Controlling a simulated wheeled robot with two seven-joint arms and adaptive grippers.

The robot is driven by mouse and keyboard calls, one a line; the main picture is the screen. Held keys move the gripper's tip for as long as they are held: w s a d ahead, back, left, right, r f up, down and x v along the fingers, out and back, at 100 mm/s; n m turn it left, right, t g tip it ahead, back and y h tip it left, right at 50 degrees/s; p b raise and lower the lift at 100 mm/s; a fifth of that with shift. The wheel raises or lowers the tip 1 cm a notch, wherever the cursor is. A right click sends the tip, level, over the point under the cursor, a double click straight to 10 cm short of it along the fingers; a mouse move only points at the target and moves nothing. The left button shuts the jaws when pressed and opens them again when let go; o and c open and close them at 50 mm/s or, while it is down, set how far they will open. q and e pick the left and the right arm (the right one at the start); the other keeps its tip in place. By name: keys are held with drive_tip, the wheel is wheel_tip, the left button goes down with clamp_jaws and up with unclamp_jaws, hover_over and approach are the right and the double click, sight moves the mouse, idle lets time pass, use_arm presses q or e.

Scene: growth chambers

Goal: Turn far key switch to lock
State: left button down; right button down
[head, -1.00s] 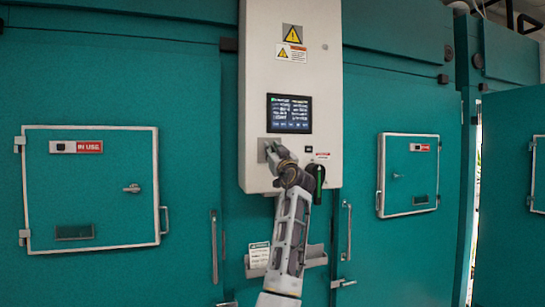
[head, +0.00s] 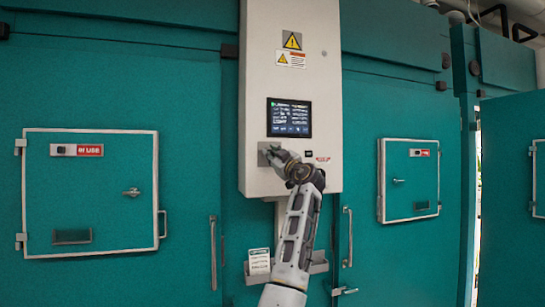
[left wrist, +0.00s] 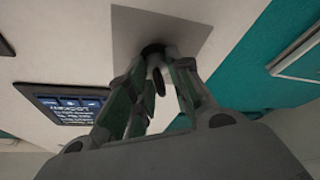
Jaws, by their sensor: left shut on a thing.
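The grey switch plate (head: 262,158) is on the lower left of the white control panel (head: 315,75). My left gripper (head: 269,152) reaches it from below right and covers the switch in the head view. In the left wrist view the dark round key switch (left wrist: 153,49) stands out from the grey plate (left wrist: 185,22). The fingers of my left gripper (left wrist: 158,75) are closed around a small dark key piece at the switch. The key's exact angle is hard to tell. My right gripper is not in view.
A lit display screen (head: 289,117) is just above the gripper; its text is too blurred to read surely. Teal chamber doors flank the panel, with a left hatch (head: 91,205) and a right hatch (head: 409,179). A paper holder (head: 259,262) is below.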

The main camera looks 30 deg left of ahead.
use_arm(q)
drive_tip(key=shift+f, duration=0.1)
drive_tip(key=c, duration=1.7)
unclamp_jaws()
drive_tip(key=shift+o, duration=0.4)
drive_tip(key=shift+d, duration=0.1)
drive_tip(key=shift+s+d+f, duration=0.15)
drive_tip(key=shift+s+d, duration=0.1)
drive_tip(key=shift+d, duration=0.2)
drive_tip(key=v, duration=1.1)
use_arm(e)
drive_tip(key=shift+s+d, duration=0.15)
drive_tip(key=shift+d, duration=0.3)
use_arm(q)
drive_tip(key=shift+w, duration=0.15)
